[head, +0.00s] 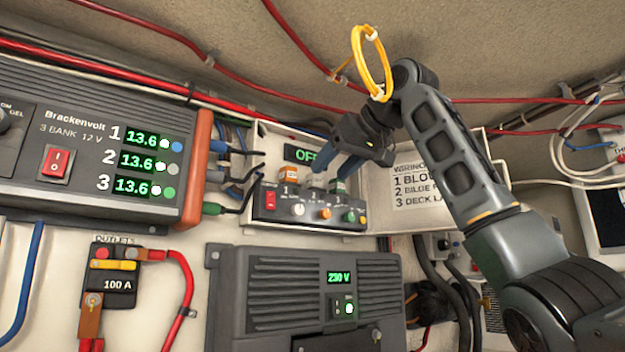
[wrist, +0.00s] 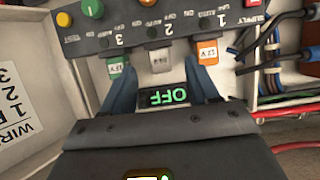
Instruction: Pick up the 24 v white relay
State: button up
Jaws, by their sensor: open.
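The white relay (wrist: 160,61) sits in the middle socket of the relay panel in the wrist view, between a green-topped relay (wrist: 118,63) and an orange-topped relay (wrist: 208,51). Its label is too small to read surely. In the head view the white relay (head: 313,183) is small, between the orange relay (head: 289,179) and the green relay (head: 338,186). My gripper (wrist: 160,78) is open and empty, its two blue fingers spread to either side of the white relay's line. My gripper also shows in the head view (head: 322,155), in front of the open box.
The relay panel (head: 300,208) has switches and knobs below the relays. A green OFF display (wrist: 165,97) lies between my fingers in the wrist view. The open lid (head: 410,185) stands right of the box. A yellow cable loop (head: 373,62) hangs by my wrist; cables run at the left.

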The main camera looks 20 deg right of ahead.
aim_at(314, 184)
jog(key=w, duration=0.2)
jog(key=w+a+p, duration=0.1)
jog(key=w, duration=0.1)
jog(key=w+p, duration=0.1)
jog(key=w, duration=0.1)
jog(key=shift+a, duration=0.4)
jog(key=shift+w+a+f+p, duration=0.1)
jog(key=shift+w+f+p, duration=0.1)
jog(key=shift+w+p, duration=0.1)
jog(key=c, duration=1)
jog(key=shift+c, duration=0.2)
jog(key=shift+r, duration=0.1)
